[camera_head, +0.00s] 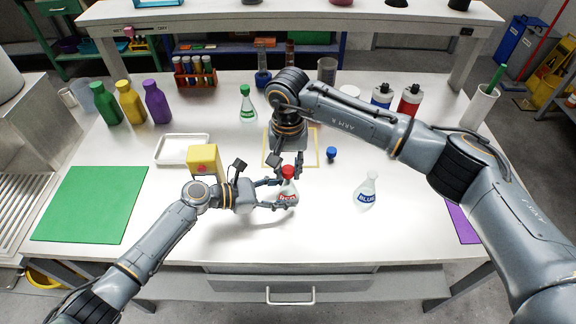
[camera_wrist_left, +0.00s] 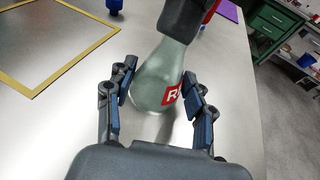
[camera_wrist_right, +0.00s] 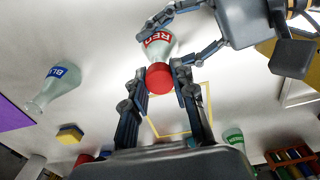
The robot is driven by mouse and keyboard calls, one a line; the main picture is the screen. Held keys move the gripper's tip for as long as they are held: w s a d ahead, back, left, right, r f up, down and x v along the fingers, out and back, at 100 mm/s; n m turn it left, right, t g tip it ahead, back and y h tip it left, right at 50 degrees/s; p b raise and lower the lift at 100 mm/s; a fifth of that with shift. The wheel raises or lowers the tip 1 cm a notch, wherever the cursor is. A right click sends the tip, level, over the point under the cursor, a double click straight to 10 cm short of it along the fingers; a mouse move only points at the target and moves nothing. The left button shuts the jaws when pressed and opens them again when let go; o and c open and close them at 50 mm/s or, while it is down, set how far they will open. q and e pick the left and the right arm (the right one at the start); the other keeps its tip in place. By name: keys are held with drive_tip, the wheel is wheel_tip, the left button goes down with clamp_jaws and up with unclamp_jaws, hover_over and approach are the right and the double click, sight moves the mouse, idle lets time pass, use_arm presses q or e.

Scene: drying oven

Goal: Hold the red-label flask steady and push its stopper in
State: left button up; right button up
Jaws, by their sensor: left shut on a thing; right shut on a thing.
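The red-label flask (camera_head: 287,190) stands on the white table, its red stopper (camera_head: 288,171) at the neck mouth. How deep the stopper sits is hidden. My left gripper (camera_head: 278,193) is shut around the flask's lower body from the left; in the left wrist view its fingers flank the glass (camera_wrist_left: 155,80) beside the red label. My right gripper (camera_head: 287,168) comes down from above and is shut on the stopper. In the right wrist view the red stopper (camera_wrist_right: 159,77) lies between its fingertips, in line with the flask.
The blue-label flask (camera_head: 366,190) stands open to the right, with a blue stopper (camera_head: 331,153) loose behind it. A green-stoppered flask (camera_head: 246,108) stands farther back. A yellow box (camera_head: 204,160) and white tray (camera_head: 184,149) are near my left wrist.

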use_arm(q)
drive_tip(key=shift+s+f, duration=0.1)
drive_tip(key=shift+f, duration=0.05)
use_arm(e)
drive_tip(key=o, duration=0.8)
drive_tip(key=shift+o, duration=0.2)
drive_tip(key=shift+r, duration=2.5)
use_arm(q)
drive_tip(key=o, duration=0.9)
drive_tip(key=shift+o, duration=0.2)
